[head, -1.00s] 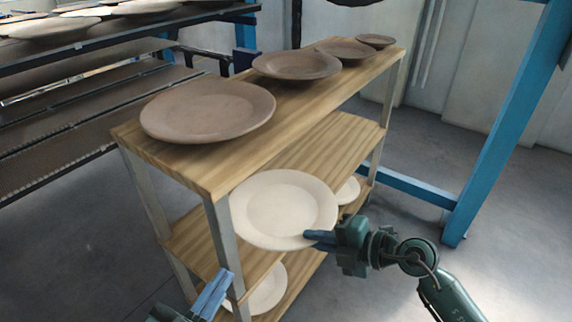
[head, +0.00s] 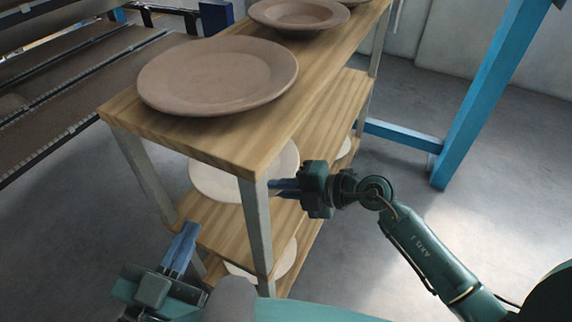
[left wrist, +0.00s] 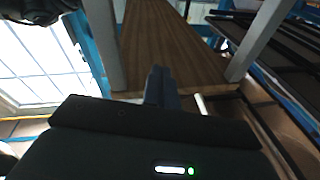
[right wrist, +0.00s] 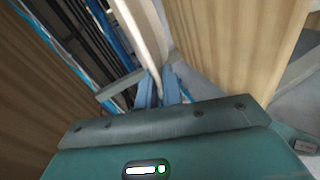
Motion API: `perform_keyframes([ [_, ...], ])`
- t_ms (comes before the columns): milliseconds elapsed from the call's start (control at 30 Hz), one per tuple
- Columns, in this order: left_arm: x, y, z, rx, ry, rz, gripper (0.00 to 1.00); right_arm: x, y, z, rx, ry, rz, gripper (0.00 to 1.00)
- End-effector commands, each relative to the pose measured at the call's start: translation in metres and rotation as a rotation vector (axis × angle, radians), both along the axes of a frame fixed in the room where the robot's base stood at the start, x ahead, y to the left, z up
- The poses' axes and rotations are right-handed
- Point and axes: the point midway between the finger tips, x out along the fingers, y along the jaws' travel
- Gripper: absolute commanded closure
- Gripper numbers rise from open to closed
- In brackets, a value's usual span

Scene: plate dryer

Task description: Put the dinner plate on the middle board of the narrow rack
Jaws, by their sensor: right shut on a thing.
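The white dinner plate (head: 213,183) is in the gap between the top board and the middle board (head: 222,228) of the narrow wooden rack. The top board and a front post hide part of it. I cannot tell whether it touches the middle board. My right gripper (head: 284,188) is shut on the plate's right rim, beside the post. In the right wrist view the plate (right wrist: 140,32) shows nearly edge-on between the fingers (right wrist: 158,90). My left gripper (head: 181,247) is shut and empty, low at the rack's near end; its fingers also show in the left wrist view (left wrist: 160,84).
Brown plates, a large one (head: 218,75) nearest, stand on the rack's top board (head: 190,145). White plates (head: 285,262) sit on the lower board. The near metal post (head: 257,230) is close to my right fingers. Floor is free at right.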

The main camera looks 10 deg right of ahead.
Motion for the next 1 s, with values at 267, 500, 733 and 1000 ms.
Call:
perform_keyframes([
  [267,0.001,-0.005,-0.004,-0.071,-0.006,-0.028,1.0,0.001,0.0,-0.044,0.004,-0.006,-0.002,1.0],
  [500,0.001,-0.006,-0.006,-0.102,-0.008,-0.042,1.0,0.001,0.0,-0.064,0.005,-0.005,-0.002,1.0],
  [733,0.005,-0.007,0.006,-0.117,-0.072,-0.06,1.0,0.001,0.0,-0.083,0.005,-0.007,-0.002,1.0],
  [1000,0.005,-0.007,0.009,-0.119,-0.076,-0.061,1.0,0.001,0.0,-0.083,0.004,-0.006,-0.002,1.0],
])
